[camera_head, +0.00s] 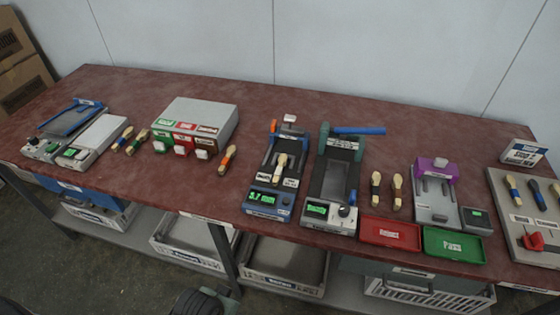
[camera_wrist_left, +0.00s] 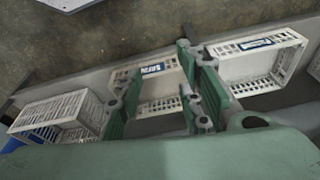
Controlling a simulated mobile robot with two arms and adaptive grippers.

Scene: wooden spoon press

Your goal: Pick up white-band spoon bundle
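Several small spoon bundles lie on the red-brown bench. One bundle (camera_head: 281,165) lies on the blue press in the middle. Two bundles, one dark-banded (camera_head: 376,188) and one paler (camera_head: 397,190), lie right of the green press. An orange-banded bundle (camera_head: 227,159) lies left of the blue press, and blue-banded (camera_head: 122,139) and green-banded (camera_head: 138,141) ones lie further left. I cannot tell for sure which band is white. My left gripper (camera_wrist_left: 160,95) is open and empty below the bench front, over the lower shelf.
The blue press (camera_head: 268,203) and green press (camera_head: 330,213) stand mid-bench. Red (camera_head: 390,233) and green (camera_head: 454,245) trays lie at the front edge. A purple-topped device (camera_head: 435,170) stands behind them. White crates (camera_head: 285,265) sit on the shelf below.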

